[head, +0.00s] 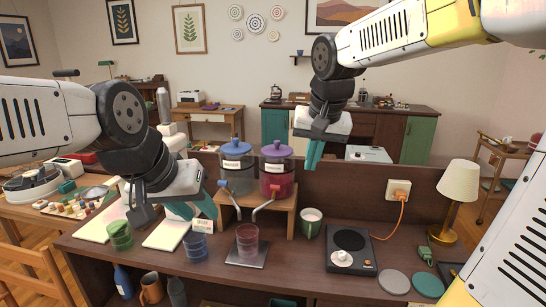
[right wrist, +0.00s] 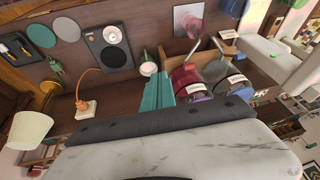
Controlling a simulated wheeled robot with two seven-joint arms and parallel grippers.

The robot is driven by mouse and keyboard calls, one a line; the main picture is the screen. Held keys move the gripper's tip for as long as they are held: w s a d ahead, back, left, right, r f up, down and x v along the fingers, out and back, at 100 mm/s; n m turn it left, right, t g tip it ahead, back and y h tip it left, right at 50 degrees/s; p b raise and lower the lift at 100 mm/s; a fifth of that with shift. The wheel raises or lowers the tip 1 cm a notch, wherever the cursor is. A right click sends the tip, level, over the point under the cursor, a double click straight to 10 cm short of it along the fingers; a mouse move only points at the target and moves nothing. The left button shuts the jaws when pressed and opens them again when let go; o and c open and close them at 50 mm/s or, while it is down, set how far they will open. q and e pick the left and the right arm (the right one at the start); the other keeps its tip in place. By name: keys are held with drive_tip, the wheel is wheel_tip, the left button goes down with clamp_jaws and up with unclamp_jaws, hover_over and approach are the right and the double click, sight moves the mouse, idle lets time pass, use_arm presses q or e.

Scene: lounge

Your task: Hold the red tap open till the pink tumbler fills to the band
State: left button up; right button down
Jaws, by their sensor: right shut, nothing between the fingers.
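The pink tumbler (head: 247,240) stands upright on a grey square plate (head: 236,258); both also show in the right wrist view, the tumbler at the top (right wrist: 193,25). Above it, the red-filled dispenser (head: 277,184) with a purple lid sits on a wooden stand. Its grey spout, the red tap (head: 264,203), points down toward the tumbler. The band and fill level are too small to tell. My left gripper (head: 194,210) has its teal fingers apart, left of the dispensers and above the blue tumbler. My right gripper (head: 313,158) is shut and empty, raised right of the red dispenser.
A blue-lidded dispenser (head: 238,180) stands left of the red one. A blue tumbler (head: 196,246) and a green tumbler (head: 120,236) stand on the left.

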drive_tip(key=m+h, duration=0.1)
drive_tip(key=h, duration=0.1)
hover_over(275, 188)
drive_tip(key=s, duration=0.1)
wheel_tip(275, 188, down, 2)
drive_tip(key=shift+a+x, duration=0.15)
drive_tip(key=shift+x, duration=1.6)
drive_tip(key=shift+a+x, duration=0.15)
drive_tip(key=shift+x, duration=1.6)
drive_tip(key=shift+s+f, duration=0.15)
drive_tip(key=shift+f, duration=0.9)
drive_tip(key=shift+s+f, duration=0.2)
drive_tip(key=shift+s+a+f, duration=0.1)
drive_tip(key=shift+s+f, duration=0.5)
idle(1.6)
